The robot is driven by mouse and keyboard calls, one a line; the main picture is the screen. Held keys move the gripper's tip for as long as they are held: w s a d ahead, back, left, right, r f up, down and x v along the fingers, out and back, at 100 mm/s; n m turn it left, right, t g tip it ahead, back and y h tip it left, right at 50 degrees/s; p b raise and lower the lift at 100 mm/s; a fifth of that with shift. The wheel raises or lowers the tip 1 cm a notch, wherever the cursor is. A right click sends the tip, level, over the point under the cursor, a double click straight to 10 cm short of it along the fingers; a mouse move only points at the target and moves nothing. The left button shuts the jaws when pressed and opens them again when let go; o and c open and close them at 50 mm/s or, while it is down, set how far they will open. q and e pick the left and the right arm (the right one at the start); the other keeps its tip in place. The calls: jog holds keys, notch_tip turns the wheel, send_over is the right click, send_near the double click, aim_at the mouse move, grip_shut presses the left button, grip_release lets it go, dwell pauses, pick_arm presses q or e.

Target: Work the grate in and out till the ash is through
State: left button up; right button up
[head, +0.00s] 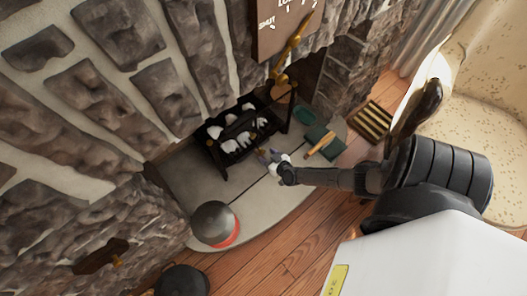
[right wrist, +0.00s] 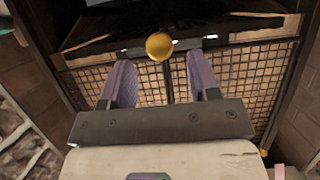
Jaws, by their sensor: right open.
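The grate (head: 235,128) is a black basket in the fireplace opening, with pale, white-topped lumps in it. In the right wrist view, a brass ball knob (right wrist: 160,46) ends a dark rod at the front of a mesh panel (right wrist: 240,75). My right gripper (head: 266,157) is at the front of the grate in the head view. In the wrist view its two purple fingers (right wrist: 158,84) are open, one on each side of the rod, with gaps to both. The knob lies between and slightly beyond the fingertips. No ash can be made out clearly. My left gripper is out of view.
A grey drum with a red band (head: 215,225) stands at the hearth's front edge. A green dustpan (head: 322,140) lies right of the grate, near my right arm. A brass lever (head: 292,50) hangs above. An armchair (head: 480,100) stands at right.

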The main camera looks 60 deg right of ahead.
aim_at(263, 153)
jog(key=shift+b+x, duration=0.85)
jog(key=shift+x, duration=0.95)
jog(key=c, duration=0.5)
grip_shut()
jog(key=shift+s, duration=0.1)
